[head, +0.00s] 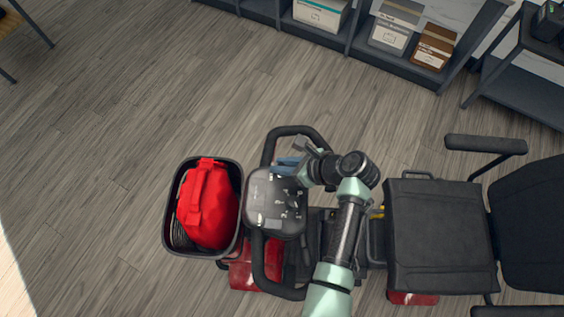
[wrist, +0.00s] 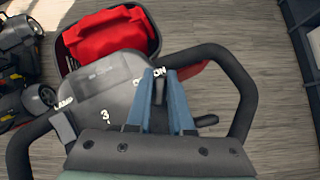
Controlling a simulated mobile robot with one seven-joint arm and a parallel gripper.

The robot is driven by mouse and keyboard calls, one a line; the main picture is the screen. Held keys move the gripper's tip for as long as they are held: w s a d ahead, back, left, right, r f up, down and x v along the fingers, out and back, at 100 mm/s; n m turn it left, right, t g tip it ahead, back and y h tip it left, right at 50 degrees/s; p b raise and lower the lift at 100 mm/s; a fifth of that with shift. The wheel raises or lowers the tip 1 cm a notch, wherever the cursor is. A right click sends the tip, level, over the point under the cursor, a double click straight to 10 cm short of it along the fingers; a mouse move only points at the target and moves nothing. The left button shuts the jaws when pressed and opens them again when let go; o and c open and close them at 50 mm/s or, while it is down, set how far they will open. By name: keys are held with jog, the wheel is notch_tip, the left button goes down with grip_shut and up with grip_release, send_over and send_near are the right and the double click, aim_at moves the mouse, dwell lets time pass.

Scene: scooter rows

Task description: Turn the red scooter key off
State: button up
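The red scooter (head: 245,275) stands under my arm, its dark control console (head: 262,205) between black handlebars. In the wrist view the console (wrist: 95,90) carries white markings, including "LAMP", a "3" and a partly covered "ON". My gripper (head: 285,163) is at the console's upper edge. In the wrist view its two blue fingers (wrist: 156,73) point down at the console beside the "ON" marking, with a narrow gap between the tips. Something dark shows in that gap. I cannot make out the key or its position, nor whether the fingers hold it.
A black front basket (head: 172,235) holds a red bag (head: 208,205). The black seat (head: 430,235) is to the right. Shelves with boxes (head: 395,28) line the back. Other dark scooters (wrist: 20,60) show at left in the wrist view.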

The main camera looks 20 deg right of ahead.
grip_shut()
jog(key=shift+n, duration=0.3)
jog(key=n+g+y, duration=0.1)
jog(key=n, duration=0.1)
jog(key=n+g+y+b, duration=0.1)
jog(key=n, duration=0.1)
jog(key=shift+n, duration=0.3)
jog(key=n+g+b, duration=0.1)
jog(key=n, duration=0.1)
jog(key=n+g+y+b, duration=0.1)
jog(key=n+g, duration=0.1)
jog(key=shift+s+a+f+n+b, duration=0.1)
jog(key=shift+s+n+b, duration=0.1)
jog(key=shift+n+b, duration=0.1)
jog(key=shift+s+n+g+b, duration=0.15)
jog(key=shift+n+g+b, duration=0.75)
jog(key=shift+n, duration=0.5)
jog(key=o, duration=0.6)
grip_release()
